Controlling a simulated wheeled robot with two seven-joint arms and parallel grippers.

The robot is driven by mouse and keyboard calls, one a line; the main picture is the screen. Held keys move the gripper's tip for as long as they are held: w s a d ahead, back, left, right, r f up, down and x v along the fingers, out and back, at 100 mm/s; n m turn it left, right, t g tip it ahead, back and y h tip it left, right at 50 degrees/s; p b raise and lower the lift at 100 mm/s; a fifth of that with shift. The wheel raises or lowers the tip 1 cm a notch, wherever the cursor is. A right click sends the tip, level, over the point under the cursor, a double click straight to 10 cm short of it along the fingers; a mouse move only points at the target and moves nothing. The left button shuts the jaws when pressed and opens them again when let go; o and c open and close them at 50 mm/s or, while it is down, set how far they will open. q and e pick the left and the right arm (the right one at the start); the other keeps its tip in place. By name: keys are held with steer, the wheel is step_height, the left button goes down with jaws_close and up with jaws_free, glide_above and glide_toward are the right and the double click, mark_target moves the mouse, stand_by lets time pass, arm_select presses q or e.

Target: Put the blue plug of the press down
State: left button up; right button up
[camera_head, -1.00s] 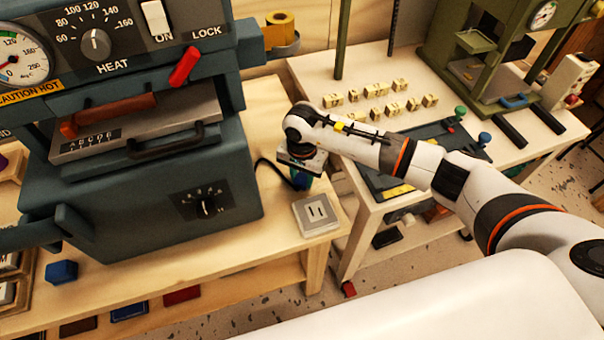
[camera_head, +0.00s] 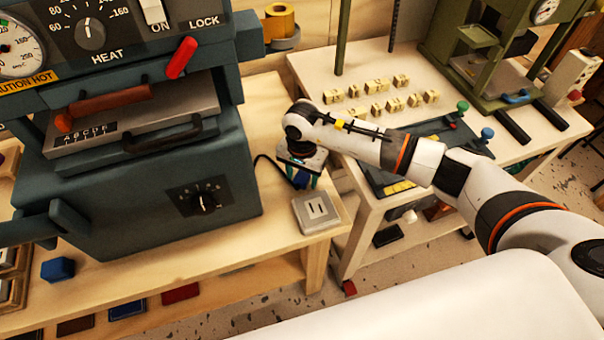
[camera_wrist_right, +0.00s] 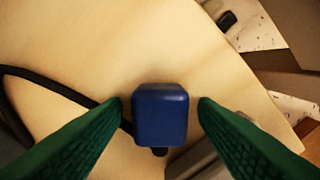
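The blue plug (camera_head: 301,179) of the press is at the right end of the wooden bench, just behind the grey socket (camera_head: 315,212) with two slots. In the right wrist view the plug (camera_wrist_right: 160,114) sits between the green fingers of my right gripper (camera_wrist_right: 160,108), with a narrow gap on each side. The gripper (camera_head: 302,176) is open around it and points down. The plug looks at bench level; its underside is hidden. Its black cord (camera_wrist_right: 62,88) runs left toward the press (camera_head: 150,195). My left gripper is not in view.
A second white table (camera_head: 305,66) with several letter blocks (camera_head: 376,111) and a green press (camera_head: 470,50) stands to the right, past a gap. A blue block (camera_head: 57,270) lies at the bench's front left. The bench in front of the press is mostly clear.

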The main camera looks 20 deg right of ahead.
mark_target(302, 177)
steer(key=shift+r, duration=0.1)
steer(key=shift+r+p, duration=0.3)
steer(key=shift+p, duration=0.2)
steer(key=shift+r+p, duration=0.45)
steer(key=shift+p, duration=0.05)
step_height(302, 177, up, 12)
steer(key=b, duration=0.1)
steer(key=shift+f+b, duration=0.25)
steer(key=shift+b, duration=0.15)
steer(key=shift+s+f, duration=0.1)
